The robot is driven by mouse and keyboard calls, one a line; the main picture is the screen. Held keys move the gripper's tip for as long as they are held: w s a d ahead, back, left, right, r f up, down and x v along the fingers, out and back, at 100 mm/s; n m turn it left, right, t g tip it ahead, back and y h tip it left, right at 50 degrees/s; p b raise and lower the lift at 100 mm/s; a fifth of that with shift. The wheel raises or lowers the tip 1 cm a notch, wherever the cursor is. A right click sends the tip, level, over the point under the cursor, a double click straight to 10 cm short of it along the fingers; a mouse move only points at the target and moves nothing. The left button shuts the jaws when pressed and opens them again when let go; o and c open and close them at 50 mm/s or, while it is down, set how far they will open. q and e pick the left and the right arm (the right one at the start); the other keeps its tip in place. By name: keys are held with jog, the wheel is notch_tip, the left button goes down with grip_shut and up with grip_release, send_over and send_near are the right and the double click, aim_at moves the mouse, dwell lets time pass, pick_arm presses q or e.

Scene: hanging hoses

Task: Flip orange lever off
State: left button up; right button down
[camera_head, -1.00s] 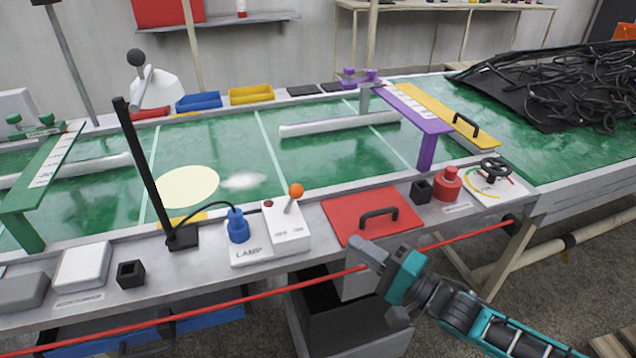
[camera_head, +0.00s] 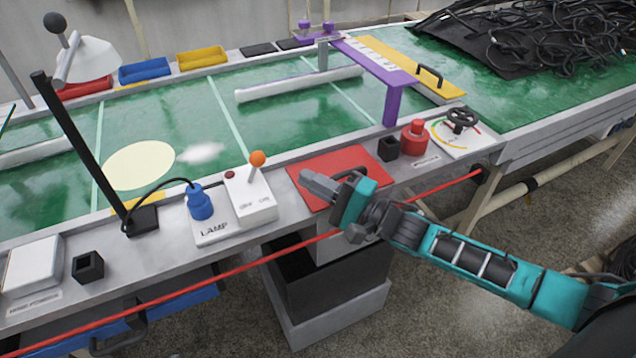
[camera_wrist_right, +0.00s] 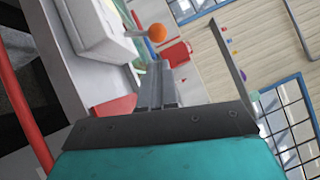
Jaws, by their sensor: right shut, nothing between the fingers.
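The orange lever (camera_head: 257,159) is a thin stick with an orange ball on top, on a white switch box (camera_head: 250,197). In the head view the stick stands up and leans slightly right. My right gripper (camera_head: 306,178) is shut and empty, over the red plate to the right of the lever, with its tips pointing left towards it. A gap shows between them. In the right wrist view the orange ball (camera_wrist_right: 157,33) is just beyond the fingertips (camera_wrist_right: 158,66). My left gripper is not in view.
A blue plug (camera_head: 200,203) on the lamp plate and a black post (camera_head: 85,155) stand left of the switch box. The red plate (camera_head: 342,165) lies under my right gripper. A red rope (camera_head: 225,278) runs along the bench front.

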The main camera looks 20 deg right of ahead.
aim_at(254, 167)
jog(key=x, duration=0.5)
jog(key=shift+w+a, duration=0.15)
jog(key=shift+w, duration=0.15)
jog(key=shift+w+a+r+b, duration=0.15)
jog(key=shift+w+a+b, duration=0.15)
jog(key=shift+w, duration=0.1)
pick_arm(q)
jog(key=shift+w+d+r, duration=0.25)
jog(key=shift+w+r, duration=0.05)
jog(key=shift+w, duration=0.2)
